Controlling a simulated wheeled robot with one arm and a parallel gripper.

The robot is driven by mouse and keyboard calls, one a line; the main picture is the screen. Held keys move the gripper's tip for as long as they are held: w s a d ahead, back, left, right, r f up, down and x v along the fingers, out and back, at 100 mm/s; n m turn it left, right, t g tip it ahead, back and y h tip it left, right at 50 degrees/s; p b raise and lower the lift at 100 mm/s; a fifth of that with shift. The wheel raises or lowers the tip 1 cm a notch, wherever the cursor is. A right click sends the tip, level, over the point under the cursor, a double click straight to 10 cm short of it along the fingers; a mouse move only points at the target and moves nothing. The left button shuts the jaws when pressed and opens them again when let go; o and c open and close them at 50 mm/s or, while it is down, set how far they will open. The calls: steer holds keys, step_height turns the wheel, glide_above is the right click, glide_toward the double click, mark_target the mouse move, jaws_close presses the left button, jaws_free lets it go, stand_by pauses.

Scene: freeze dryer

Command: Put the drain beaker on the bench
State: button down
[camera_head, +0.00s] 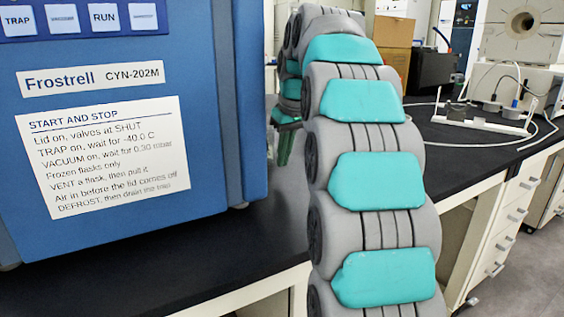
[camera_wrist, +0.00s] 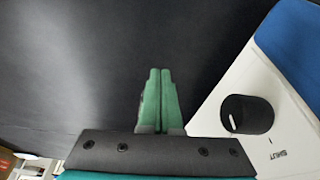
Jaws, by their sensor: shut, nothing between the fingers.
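My gripper (camera_wrist: 159,100) shows in the wrist view with its two green fingers together, shut and empty, over the black bench top (camera_wrist: 70,75). In the head view my grey and teal arm reaches up and away, and a green finger (camera_head: 285,147) shows beside the right side of the blue freeze dryer (camera_head: 228,100). In the wrist view a white panel with a black knob (camera_wrist: 246,114) and the word SHUT lies just right of the fingers. I cannot see a drain beaker in either view; my arm hides part of the bench.
The freeze dryer fills the left of the head view, with a START AND STOP label (camera_head: 108,157). The bench (camera_head: 200,262) is clear in front of it. At right are a white rack (camera_head: 480,120), cables, a cardboard box (camera_head: 393,31) and a grey instrument (camera_head: 525,35).

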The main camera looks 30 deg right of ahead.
steer(key=p+v, duration=0.3)
steer(key=v, duration=0.5)
